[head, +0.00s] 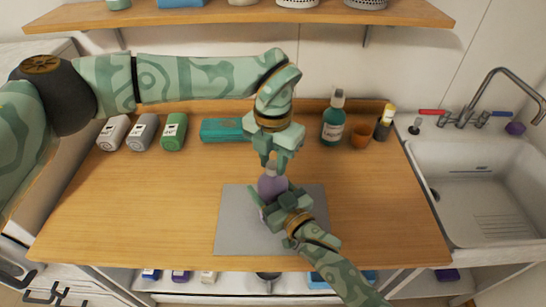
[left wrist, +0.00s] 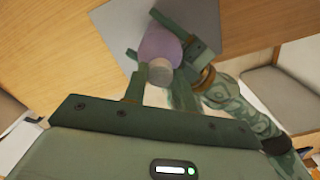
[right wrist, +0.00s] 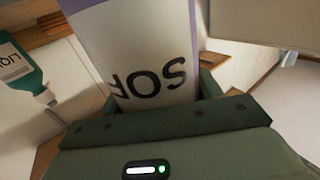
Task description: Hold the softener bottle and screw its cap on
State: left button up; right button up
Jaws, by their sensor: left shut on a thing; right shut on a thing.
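The purple softener bottle (head: 269,186) stands upright on a grey mat (head: 232,232) in the head view. My right gripper (head: 272,202) is shut around its body from the front. In the right wrist view the bottle's white label (right wrist: 150,62) shows the letters "SOF" between the fingers. My left gripper (head: 272,161) points down over the bottle's top, shut on the cap. The pale greyish cap (left wrist: 160,70) shows between its fingers in the left wrist view, at the top of the bottle (left wrist: 160,44). I cannot tell how far it sits on the thread.
A sink (head: 480,180) is at right. The wooden top left of the mat is clear.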

pick_arm(q)
jog(key=shift+f, duration=0.3)
pick_arm(e)
grip_shut()
pick_arm(q)
jog(key=m, duration=2)
jog(key=shift+m, duration=0.3)
jog(key=m, duration=1.3)
jog(key=shift+f, duration=0.1)
